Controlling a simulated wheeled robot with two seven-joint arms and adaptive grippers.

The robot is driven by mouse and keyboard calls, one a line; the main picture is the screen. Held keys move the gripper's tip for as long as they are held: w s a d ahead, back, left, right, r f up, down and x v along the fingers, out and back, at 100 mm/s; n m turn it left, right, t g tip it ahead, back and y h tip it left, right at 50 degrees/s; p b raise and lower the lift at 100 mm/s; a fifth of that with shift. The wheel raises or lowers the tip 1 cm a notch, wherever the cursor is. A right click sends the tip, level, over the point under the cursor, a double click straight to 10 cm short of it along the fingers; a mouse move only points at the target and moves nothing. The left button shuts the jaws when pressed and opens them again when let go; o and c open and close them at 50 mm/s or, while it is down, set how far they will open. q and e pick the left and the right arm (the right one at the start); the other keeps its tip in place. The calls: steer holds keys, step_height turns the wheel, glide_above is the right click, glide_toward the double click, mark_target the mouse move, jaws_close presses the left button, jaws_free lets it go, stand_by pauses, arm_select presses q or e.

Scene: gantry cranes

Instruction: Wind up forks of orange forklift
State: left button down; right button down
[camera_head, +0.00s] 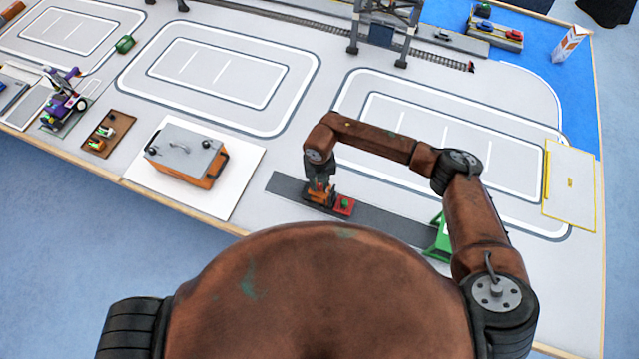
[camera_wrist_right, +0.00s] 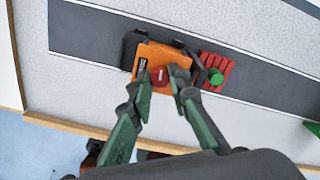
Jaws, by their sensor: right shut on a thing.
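The small orange forklift (camera_head: 320,194) stands on a dark grey strip (camera_head: 395,226) in the head view. It also shows from above in the right wrist view (camera_wrist_right: 150,56), with a round red knob (camera_wrist_right: 160,77) on its near side. A red slatted piece (camera_wrist_right: 216,70) with a green round part (camera_wrist_right: 216,76) lies at its right end; whether the forks are under it I cannot tell. My right gripper (camera_wrist_right: 165,80) is over the forklift, its green fingers on both sides of the red knob and shut on it. The fingertips partly hide the knob. My left gripper is in neither view.
An orange box with a grey lid (camera_head: 186,150) stands on a white mat left of the strip. A gantry crane (camera_head: 382,30) stands on rails behind. The white-outlined floor areas (camera_head: 220,78) look clear.

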mark_target(319, 187)
steer(key=shift+m+p, duration=0.3)
steer(key=shift+m, duration=2)
steer(key=c, duration=1.8)
jaws_free()
step_height(319, 187, up, 12)
